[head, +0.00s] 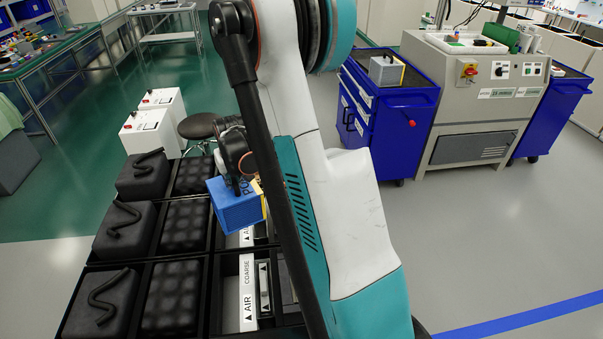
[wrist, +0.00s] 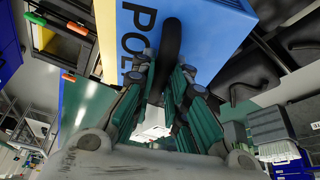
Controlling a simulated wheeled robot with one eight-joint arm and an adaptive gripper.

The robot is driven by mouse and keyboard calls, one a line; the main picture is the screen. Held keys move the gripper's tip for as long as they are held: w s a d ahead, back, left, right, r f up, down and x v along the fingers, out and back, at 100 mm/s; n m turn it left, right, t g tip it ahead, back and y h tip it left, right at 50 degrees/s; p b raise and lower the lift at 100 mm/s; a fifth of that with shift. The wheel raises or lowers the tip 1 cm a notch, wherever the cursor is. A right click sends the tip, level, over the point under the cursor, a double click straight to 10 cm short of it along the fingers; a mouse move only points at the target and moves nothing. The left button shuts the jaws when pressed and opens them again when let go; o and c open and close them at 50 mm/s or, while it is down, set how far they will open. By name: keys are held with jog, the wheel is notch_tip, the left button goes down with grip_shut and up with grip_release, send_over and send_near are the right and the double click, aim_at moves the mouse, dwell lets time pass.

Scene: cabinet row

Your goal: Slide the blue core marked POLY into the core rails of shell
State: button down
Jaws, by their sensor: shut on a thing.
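The blue core (head: 237,212) hangs from my gripper (head: 240,180) above the black tray row in the head view. Its near face is blue, with a yellow strip on its right side. In the wrist view the blue core (wrist: 222,28) fills the top, with dark letters beginning "POL" and a black handle. My gripper (wrist: 168,85) is shut on that handle. Below and right of the core, an open black bay holds white strips (head: 248,285) marked AIR and COARSE, with arrows. My arm hides part of this bay. I cannot tell for certain which thing is the shell.
Black handled blocks (head: 105,302) and dimpled black pads (head: 172,297) fill the bays at left. A blue cart (head: 385,115) bears a grey box with yellow (head: 386,70), beside a grey machine (head: 480,100). A stool (head: 198,127) stands behind the trays. The right floor is clear.

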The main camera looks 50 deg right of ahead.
jog(key=s+d+f+m+b, duration=0.1)
jog(key=d+f, duration=0.3)
jog(key=d, duration=0.5)
jog(key=s+d+f+m+h+b, duration=0.1)
jog(key=s+d+f, duration=0.1)
jog(key=d, duration=0.7)
jog(key=s+d+f+m+b, duration=0.1)
jog(key=d+f, duration=0.4)
jog(key=d, duration=0.5)
jog(key=shift+s+f+m+g, duration=0.2)
jog(key=shift+f+m+g, duration=0.2)
jog(key=shift+m, duration=0.2)
jog(key=shift+s+a+f, duration=0.1)
jog(key=shift+a, duration=0.05)
jog(key=shift+f+b, duration=2.2)
jog(key=shift+f, duration=0.55)
jog(key=shift+b, duration=0.4)
